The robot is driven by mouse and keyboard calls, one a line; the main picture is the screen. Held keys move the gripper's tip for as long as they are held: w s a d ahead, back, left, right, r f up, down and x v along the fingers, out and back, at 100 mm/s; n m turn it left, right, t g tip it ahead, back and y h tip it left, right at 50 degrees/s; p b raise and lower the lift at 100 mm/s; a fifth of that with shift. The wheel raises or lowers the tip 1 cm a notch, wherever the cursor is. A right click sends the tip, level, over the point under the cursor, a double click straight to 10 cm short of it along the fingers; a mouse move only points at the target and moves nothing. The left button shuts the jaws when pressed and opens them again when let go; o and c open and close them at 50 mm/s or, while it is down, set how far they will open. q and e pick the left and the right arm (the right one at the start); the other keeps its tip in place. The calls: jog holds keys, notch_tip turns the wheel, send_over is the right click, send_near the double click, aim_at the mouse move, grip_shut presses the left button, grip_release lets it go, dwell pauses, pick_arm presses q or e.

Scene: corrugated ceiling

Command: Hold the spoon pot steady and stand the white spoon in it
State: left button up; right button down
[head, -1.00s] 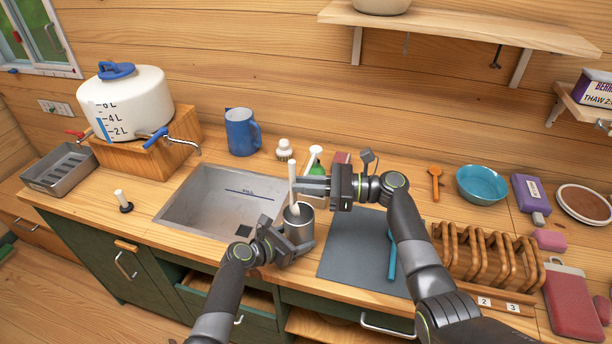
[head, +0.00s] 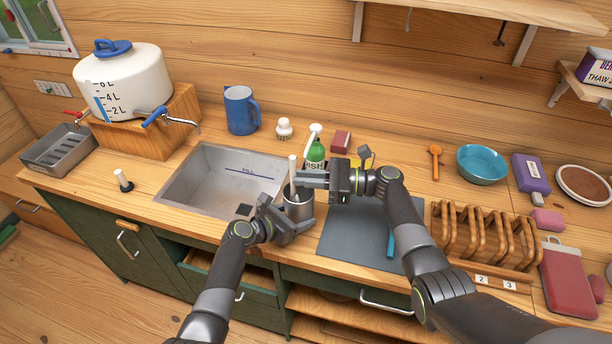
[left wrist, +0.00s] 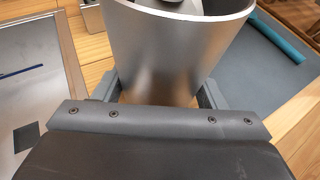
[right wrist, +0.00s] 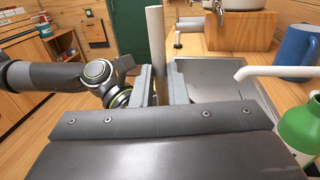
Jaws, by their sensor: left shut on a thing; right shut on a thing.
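The spoon pot (head: 299,212) is a grey metal cup standing upright on the counter at the sink's right edge. My left gripper (head: 287,222) is shut on its side; in the left wrist view the pot (left wrist: 175,50) fills the space between the fingers (left wrist: 158,95). The white spoon (head: 292,166) is upright, its shaft held by my right gripper (head: 306,180) just above the pot's mouth. The shaft (right wrist: 155,40) also shows between the fingers in the right wrist view. The spoon's lower end is hidden by the gripper and pot rim.
The sink (head: 215,185) lies left of the pot, a grey mat (head: 345,240) right of it. A green bottle (head: 316,150) stands close behind my right gripper. A wooden rack (head: 485,235) is at the right. A blue mug (head: 240,110) stands behind the sink.

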jog(key=c, duration=1.4)
grip_release()
jog(key=shift+o, duration=0.2)
jog(key=s+d, duration=0.1)
jog(key=d, duration=1.1)
jog(key=shift+s, duration=0.25)
pick_arm(q)
jog(key=o, duration=1.1)
